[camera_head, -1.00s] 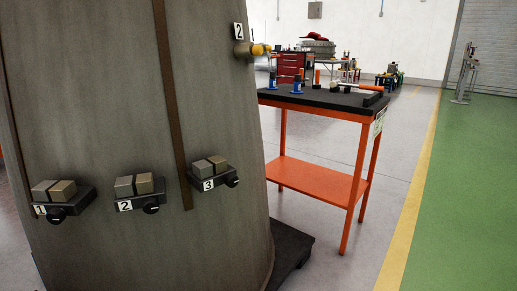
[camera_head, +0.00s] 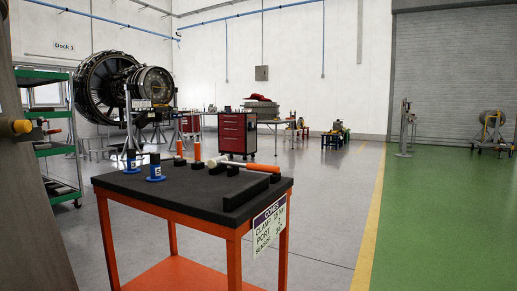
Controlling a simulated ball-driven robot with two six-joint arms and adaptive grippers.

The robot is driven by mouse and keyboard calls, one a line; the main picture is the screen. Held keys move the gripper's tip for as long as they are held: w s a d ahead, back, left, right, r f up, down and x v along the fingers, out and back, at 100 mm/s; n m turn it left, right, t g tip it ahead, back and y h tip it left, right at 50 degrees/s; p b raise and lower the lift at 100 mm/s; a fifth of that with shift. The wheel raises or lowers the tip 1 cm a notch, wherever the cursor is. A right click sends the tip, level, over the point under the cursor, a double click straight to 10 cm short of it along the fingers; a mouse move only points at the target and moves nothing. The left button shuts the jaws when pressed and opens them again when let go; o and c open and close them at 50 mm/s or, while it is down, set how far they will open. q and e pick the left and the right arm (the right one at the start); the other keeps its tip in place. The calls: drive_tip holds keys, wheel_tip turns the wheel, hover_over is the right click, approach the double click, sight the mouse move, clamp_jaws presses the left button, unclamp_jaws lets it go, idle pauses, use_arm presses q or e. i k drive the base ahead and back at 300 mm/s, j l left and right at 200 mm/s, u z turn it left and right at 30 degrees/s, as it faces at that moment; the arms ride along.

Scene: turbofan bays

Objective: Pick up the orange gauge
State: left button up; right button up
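Two slim orange upright pieces, a left one (camera_head: 179,148) and a right one (camera_head: 197,153), stand toward the back of the dark top of an orange cart (camera_head: 182,207). I cannot tell which of them, if either, is the orange gauge. Neither of my grippers is in view.
A grey curved casing (camera_head: 32,200) with a yellow-ended fitting (camera_head: 18,126) fills the left edge. A green shelf rack (camera_head: 55,150) stands behind it. A printed sign (camera_head: 269,225) hangs on the cart's right side. Open floor (camera_head: 330,200) lies right of the cart.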

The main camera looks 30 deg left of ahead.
sight(179, 151)
drive_tip(key=i, duration=1.15)
drive_tip(key=i+l, duration=0.15)
drive_tip(key=i, duration=0.95)
drive_tip(key=i+u, duration=0.45)
drive_tip(key=i, duration=0.15)
drive_tip(key=i+l+u, duration=0.1)
drive_tip(key=i+u, duration=0.4)
drive_tip(key=i+j+u, duration=0.1)
drive_tip(key=u, duration=0.35)
drive_tip(key=i+u, duration=0.25)
drive_tip(key=u, duration=0.2)
drive_tip(key=i+u, duration=0.2)
drive_tip(key=u, duration=0.25)
drive_tip(key=i+l+u, duration=0.15)
drive_tip(key=u, duration=0.3)
drive_tip(key=i+l+u, duration=0.15)
drive_tip(key=u, duration=0.3)
